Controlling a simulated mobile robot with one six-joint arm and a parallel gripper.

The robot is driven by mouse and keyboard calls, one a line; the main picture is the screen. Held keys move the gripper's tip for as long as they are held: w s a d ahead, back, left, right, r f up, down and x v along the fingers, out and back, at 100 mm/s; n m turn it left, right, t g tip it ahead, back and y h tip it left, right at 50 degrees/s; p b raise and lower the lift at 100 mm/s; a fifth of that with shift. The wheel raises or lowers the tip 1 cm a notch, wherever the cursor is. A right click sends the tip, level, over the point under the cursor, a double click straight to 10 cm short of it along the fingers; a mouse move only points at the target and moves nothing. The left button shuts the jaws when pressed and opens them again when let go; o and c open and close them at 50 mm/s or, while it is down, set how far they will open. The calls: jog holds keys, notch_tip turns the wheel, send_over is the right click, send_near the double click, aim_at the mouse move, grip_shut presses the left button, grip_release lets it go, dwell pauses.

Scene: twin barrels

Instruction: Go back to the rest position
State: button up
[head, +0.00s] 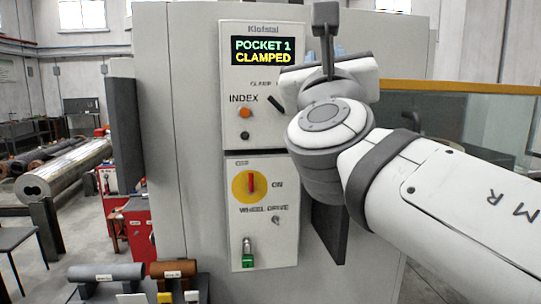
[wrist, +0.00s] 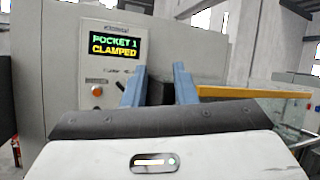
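My gripper (head: 325,55) is raised in front of the grey machine, to the right of its control panel (head: 262,95). In the wrist view, its two blue fingers (wrist: 159,85) stand apart. A dark shape shows between them, and I cannot tell what it is, but no held object can be made out. The panel's display (head: 264,51) reads "POCKET 1 CLAMPED"; it also shows in the wrist view (wrist: 116,44). My arm crosses the right side of the head view and hides part of the machine.
Labelled cylinders (head: 107,271) lie at lower left. A yellow rail (head: 460,87) runs at right behind my arm. Open floor shows at far left.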

jog(key=d+f+m+g+h, duration=0.1)
jog(key=d+f+m+g, duration=0.3)
jog(key=f+m, duration=0.3)
jog(key=d+f+m+g+h+p, duration=0.1)
jog(key=d+f+m+g, duration=0.2)
jog(key=f+m, duration=0.45)
jog(key=d+f+m+g+h, duration=0.1)
jog(key=d+f+m+g, duration=0.35)
jog(key=f, duration=0.55)
jog(key=s+a+f+m+g+y, duration=0.1)
jog(key=s+f+m+g+y, duration=0.1)
jog(key=s+f+m, duration=0.2)
jog(key=s+a+f+m+g+y+p, duration=0.1)
jog(key=s+a+f+m+g+y, duration=0.1)
jog(key=f+m, duration=0.6)
jog(key=s+a+f+m+g+y, duration=0.1)
jog(key=s+f+m+g+y, duration=0.1)
jog(key=s+f+m, duration=0.3)
notch_tip(320, 180, down, 3)
jog(key=shift+s+a+f+m+g+p, duration=0.1)
jog(key=shift+s+a+m+g+p, duration=0.3)
jog(key=shift+g, duration=0.35)
jog(key=shift+d, duration=0.15)
